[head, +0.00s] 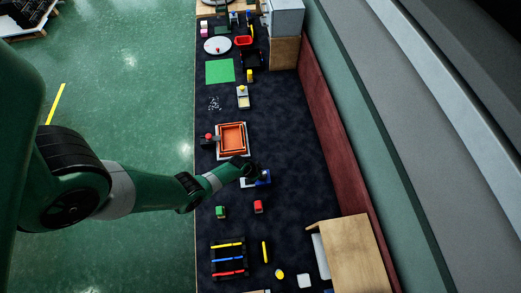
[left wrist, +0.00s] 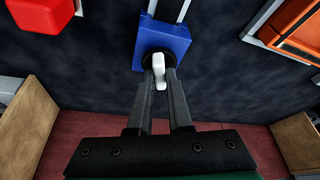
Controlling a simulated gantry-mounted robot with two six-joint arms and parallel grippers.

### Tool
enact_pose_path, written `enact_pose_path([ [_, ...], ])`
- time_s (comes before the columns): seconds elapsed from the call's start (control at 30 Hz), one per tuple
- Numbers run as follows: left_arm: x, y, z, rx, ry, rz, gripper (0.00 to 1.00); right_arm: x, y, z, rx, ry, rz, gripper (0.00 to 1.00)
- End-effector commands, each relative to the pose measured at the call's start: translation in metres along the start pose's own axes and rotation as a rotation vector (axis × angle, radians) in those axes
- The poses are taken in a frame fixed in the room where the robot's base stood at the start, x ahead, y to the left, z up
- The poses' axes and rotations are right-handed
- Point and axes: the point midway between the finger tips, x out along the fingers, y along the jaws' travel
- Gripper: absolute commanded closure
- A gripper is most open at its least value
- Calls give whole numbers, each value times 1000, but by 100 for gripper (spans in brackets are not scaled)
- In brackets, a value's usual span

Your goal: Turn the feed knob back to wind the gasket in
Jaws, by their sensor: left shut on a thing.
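A blue block (head: 265,180) stands on the dark table, partly hidden behind my left gripper (head: 254,171). The left wrist view shows the blue block (left wrist: 168,42) close up, with a dark round base and a white knob (left wrist: 159,72) on it. My left gripper (left wrist: 160,78) is shut on the white knob, one finger on each side. A dark strip with pale edges (left wrist: 170,10) runs away from the block. An orange square frame (head: 232,137) sits in a pale tray just beyond the block; I cannot tell the gasket apart there. My right gripper is not in view.
A red block (head: 258,206) and a green block (head: 220,212) stand nearer. A dark rack with coloured bars (head: 229,258) and a wooden box (head: 350,253) are at the near end. A dark red wall (head: 335,125) bounds the right side. The table between tray and wall is clear.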

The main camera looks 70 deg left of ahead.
Motion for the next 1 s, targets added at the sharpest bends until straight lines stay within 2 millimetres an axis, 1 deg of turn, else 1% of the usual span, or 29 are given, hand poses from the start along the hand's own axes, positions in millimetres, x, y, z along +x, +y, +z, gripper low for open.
enact_pose_path([
  [0.27,1,3,1,-235,-1,-100,100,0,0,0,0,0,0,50],
  [0.8,4,5,0,-711,-1,-297,100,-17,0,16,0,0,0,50],
  [1.0,2,5,-1,-875,-3,-365,100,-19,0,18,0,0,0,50],
])
